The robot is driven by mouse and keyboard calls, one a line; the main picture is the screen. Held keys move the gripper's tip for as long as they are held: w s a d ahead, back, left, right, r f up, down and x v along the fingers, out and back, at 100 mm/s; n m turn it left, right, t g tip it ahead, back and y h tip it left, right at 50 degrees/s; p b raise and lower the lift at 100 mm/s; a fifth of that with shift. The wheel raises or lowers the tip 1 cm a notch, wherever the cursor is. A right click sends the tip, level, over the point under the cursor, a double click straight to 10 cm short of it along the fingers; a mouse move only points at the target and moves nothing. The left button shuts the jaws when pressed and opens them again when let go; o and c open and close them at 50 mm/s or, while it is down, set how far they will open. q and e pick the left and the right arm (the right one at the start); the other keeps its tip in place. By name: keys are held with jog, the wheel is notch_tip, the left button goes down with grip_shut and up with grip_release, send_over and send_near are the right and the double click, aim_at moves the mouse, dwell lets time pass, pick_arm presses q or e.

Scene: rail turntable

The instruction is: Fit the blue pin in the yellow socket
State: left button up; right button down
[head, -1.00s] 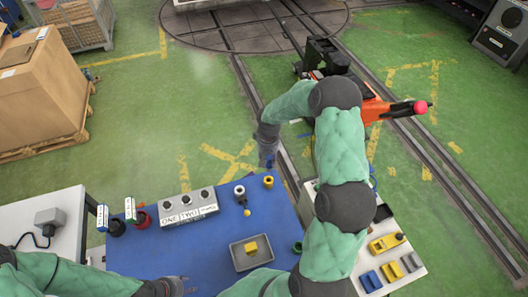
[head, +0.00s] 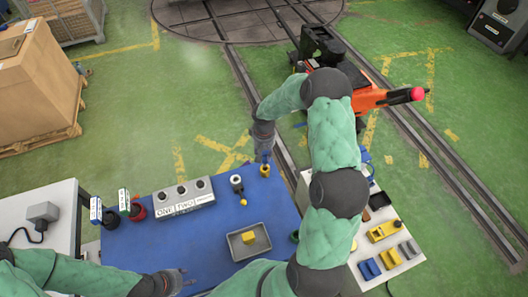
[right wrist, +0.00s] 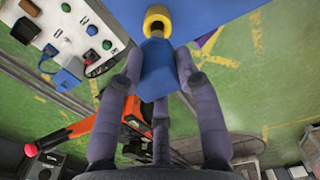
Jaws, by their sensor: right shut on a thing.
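The blue pin (head: 264,158) is held by my right gripper (head: 263,150) at the far right edge of the blue table. The yellow socket (head: 265,171) stands on the table directly by the pin's lower end. In the right wrist view the fingers (right wrist: 157,85) are shut on the blue pin (right wrist: 156,65), and its far end points at the yellow socket (right wrist: 157,17), overlapping its near side. I cannot tell whether the tip is inside the socket. My left gripper (head: 182,281) is empty and looks open, low over the table's front part.
A grey tray (head: 232,254) with a yellow block (head: 249,238) lies on the table. A grey block marked ONE and TWO (head: 184,197), a pale ring-topped holder (head: 237,183) and dark and red holders stand behind it. A side table (head: 404,262) carries several parts.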

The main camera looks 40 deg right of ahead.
aim_at(265, 160)
pick_arm(q)
jog(key=shift+f, duration=0.3)
pick_arm(e)
jog(key=shift+f, duration=0.5)
pick_arm(q)
jog(key=shift+f+b, duration=0.6)
jog(key=shift+b, duration=0.2)
dwell(1.2)
jog(key=shift+s+a+f+b, duration=0.1)
jog(key=shift+f+b, duration=0.4)
jog(key=shift+f, duration=0.05)
pick_arm(e)
jog(key=shift+a+f, duration=0.15)
jog(key=shift+f, duration=0.4)
pick_arm(q)
jog(key=shift+f, duration=0.1)
pick_arm(e)
jog(key=shift+f, duration=0.1)
pick_arm(q)
jog(key=shift+f, duration=0.1)
pick_arm(e)
jog(key=shift+f, duration=0.2)
pick_arm(q)
jog(key=shift+b, duration=0.3)
pick_arm(e)
jog(key=shift+f, duration=0.1)
